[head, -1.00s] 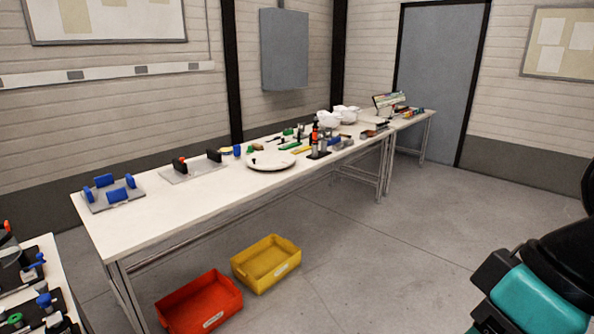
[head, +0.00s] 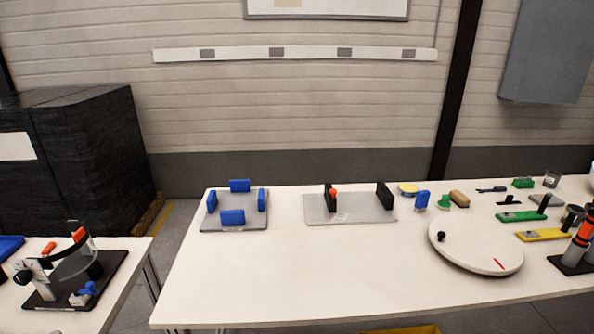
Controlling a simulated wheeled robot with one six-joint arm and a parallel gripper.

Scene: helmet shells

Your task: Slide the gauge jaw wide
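What looks like the gauge is a flat grey plate (head: 358,210) on the long white table, right of a plate with blue blocks. Two dark upright jaws stand on it: a left jaw (head: 328,200) with an orange-red knob (head: 334,192) on its right side, and a right jaw (head: 385,196) near the plate's right end. A wide gap separates the jaws, and nothing stands between them apart from the knob. I cannot tell how the jaw slides. My gripper is not in view.
The white table (head: 290,290) is bare in front of the gauge. A grey plate with blue blocks (head: 232,217) lies left, and a round white turntable (head: 475,245) right. Small tools crowd the right. A second bench (head: 100,318) with a black fixture stands lower left.

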